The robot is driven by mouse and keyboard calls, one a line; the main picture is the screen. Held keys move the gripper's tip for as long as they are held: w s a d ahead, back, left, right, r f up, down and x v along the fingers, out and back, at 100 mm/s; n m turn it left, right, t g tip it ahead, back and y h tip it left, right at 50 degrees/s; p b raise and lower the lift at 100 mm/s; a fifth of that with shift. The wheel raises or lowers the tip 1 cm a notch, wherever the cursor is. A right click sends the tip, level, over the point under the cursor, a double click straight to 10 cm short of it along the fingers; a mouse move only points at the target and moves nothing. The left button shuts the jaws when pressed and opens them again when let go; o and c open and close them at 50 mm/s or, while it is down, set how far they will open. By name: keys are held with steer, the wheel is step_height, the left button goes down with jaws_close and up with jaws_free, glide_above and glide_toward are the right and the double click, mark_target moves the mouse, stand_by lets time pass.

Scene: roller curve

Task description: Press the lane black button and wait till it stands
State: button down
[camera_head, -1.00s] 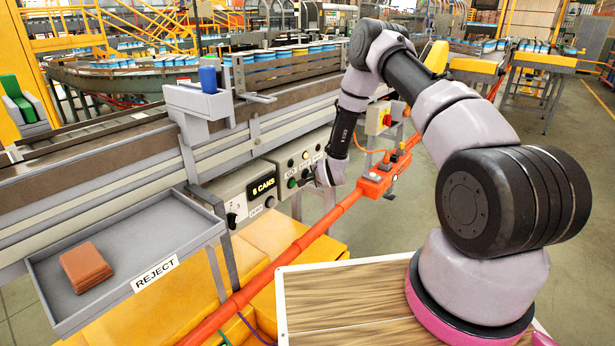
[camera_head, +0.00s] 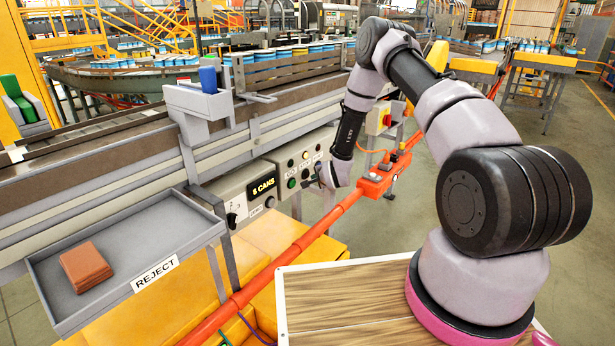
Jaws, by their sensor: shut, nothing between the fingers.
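A light grey control panel (camera_head: 284,160) hangs on the near side of the conveyor. It carries several small buttons, including a green one (camera_head: 291,183) and pale ones above it. A dark button (camera_head: 305,173) shows close to my fingertips; its exact colour and label are too small to tell. My gripper (camera_head: 317,182) is shut and empty, with its tips at the lower right of the panel. I cannot tell whether they touch a button. To the left, a display box (camera_head: 262,187) reads "5 CANS" or "6 CANS" and has a dark knob.
A grey tray marked REJECT (camera_head: 185,247) with a brown stack (camera_head: 85,267) juts out at left. An orange-red rail (camera_head: 300,245) with an orange box (camera_head: 376,181) runs below the panel. Yellow boxes (camera_head: 215,290) lie beneath. Floor is clear at right.

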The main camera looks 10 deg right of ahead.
steer(key=shift+d, duration=0.1)
steer(key=s+d, duration=0.3)
steer(key=shift+s+d, duration=0.2)
steer(key=shift+s, duration=0.05)
stand_by(0.6)
steer(key=s+d+r+n+g+h, duration=0.1)
steer(key=s+d+r+n, duration=0.15)
steer(key=r, duration=0.95)
steer(key=s+d+r+n, duration=0.1)
steer(key=s+r, duration=0.2)
steer(key=r, duration=0.9)
steer(key=s+d+r+n+g+h, duration=0.1)
steer(key=s+d+r+n, duration=0.1)
steer(key=r, duration=1)
steer(key=s+r+n+g, duration=0.1)
steer(key=s+r+n, duration=0.1)
steer(key=s+r, duration=1)
steer(key=s+r+n+g+y, duration=0.1)
steer(key=s+r+n, duration=0.1)
steer(key=s, duration=1.8)
steer(key=shift+s+a+n+y, duration=0.25)
steer(key=shift+n+y, duration=0.15)
steer(key=shift+n, duration=0.05)
